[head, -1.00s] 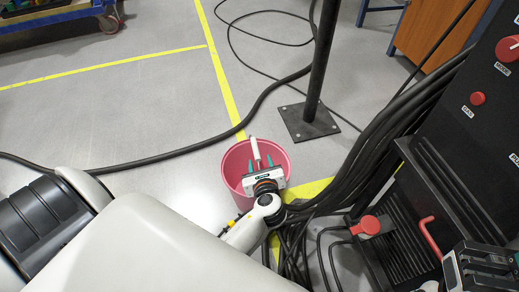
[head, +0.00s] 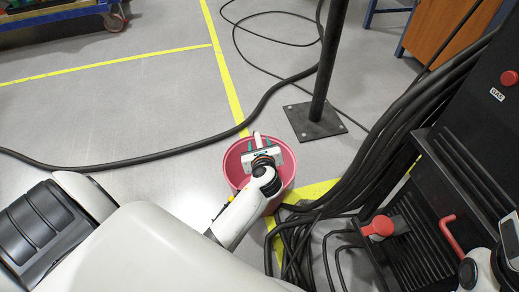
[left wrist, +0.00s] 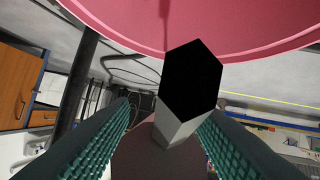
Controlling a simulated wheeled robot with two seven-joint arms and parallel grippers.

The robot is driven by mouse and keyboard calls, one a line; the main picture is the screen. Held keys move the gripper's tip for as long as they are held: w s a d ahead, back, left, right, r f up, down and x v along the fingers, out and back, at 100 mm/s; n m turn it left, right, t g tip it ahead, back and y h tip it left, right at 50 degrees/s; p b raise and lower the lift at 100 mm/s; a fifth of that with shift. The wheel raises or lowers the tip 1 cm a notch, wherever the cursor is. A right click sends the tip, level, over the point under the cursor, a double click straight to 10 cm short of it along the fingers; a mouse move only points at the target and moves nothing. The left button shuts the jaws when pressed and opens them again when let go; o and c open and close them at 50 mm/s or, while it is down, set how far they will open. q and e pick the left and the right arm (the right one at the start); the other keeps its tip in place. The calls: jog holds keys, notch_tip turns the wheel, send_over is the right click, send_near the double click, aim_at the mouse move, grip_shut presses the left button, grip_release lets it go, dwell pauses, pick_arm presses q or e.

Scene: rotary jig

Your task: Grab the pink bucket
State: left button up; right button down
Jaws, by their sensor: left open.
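The pink bucket (head: 283,192) stands on the floor in the middle of the head view. My left gripper (head: 260,143) is over the bucket's mouth with teal fingers apart. A white bar (head: 256,137) shows at the far rim, partly hidden behind the gripper. In the left wrist view the pink bucket wall (left wrist: 240,30) curves across the top, and a white hexagonal bar with a black end (left wrist: 192,80) lies between the open fingers. I cannot tell if they touch it. A dark piece at the right edge may be my right gripper (head: 511,236), cut off by the frame.
A black post on a square base (head: 315,121) stands behind the bucket. Thick black cables (head: 375,150) run at its right to a black machine (head: 465,170) with red handles. Another cable (head: 150,163) crosses the floor left. Open floor lies at the left.

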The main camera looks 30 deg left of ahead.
pick_arm(q)
grip_shut()
jog(key=shift+r, duration=0.2)
